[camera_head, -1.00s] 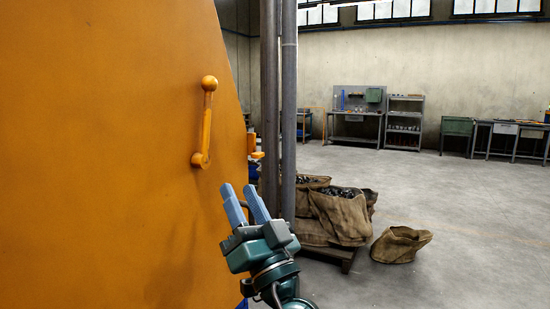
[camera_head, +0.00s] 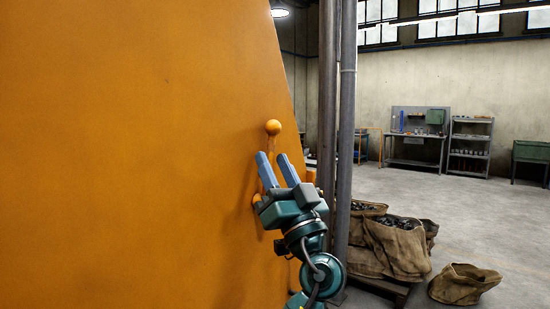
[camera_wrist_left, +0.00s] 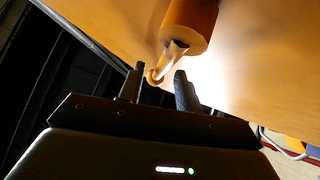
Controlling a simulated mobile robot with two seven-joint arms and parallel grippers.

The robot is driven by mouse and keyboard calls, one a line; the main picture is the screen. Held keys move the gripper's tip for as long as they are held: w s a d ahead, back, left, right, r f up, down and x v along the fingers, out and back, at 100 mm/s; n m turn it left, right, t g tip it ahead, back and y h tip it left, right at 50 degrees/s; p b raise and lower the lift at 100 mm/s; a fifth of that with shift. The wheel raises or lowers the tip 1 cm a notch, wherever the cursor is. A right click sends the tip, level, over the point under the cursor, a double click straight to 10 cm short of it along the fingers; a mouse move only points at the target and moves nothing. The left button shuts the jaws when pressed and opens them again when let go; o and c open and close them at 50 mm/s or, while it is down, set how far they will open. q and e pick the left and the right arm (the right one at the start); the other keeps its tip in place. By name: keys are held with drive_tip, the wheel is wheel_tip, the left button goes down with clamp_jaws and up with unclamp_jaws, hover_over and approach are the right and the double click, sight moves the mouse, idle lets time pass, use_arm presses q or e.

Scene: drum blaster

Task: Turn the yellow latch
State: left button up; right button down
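The yellow latch (camera_head: 273,127) is a crank-like handle with a round knob, standing roughly upright on a large orange panel (camera_head: 130,150). Its knob shows above my left gripper (camera_head: 273,157); the gripper hides most of the bar, and a bit of the lower hub shows left of the gripper. My left gripper is open, its two blue fingers pointing up toward the knob. In the left wrist view, orange latch parts (camera_wrist_left: 190,22) show beyond the spread dark fingers (camera_wrist_left: 160,85), with nothing clearly held. I cannot tell whether a finger touches the latch. My right gripper is not in view.
Grey vertical pipes (camera_head: 346,140) stand just right of the panel's edge. Burlap sacks (camera_head: 398,248) of dark pieces rest on a pallet, with another sack (camera_head: 465,284) on the floor. A workbench (camera_head: 414,163) and shelves (camera_head: 470,150) stand far back. Open floor lies between.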

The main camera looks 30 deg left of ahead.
use_arm(q)
drive_tip(key=shift+a+r, duration=0.15)
clamp_jaws()
idle(0.4)
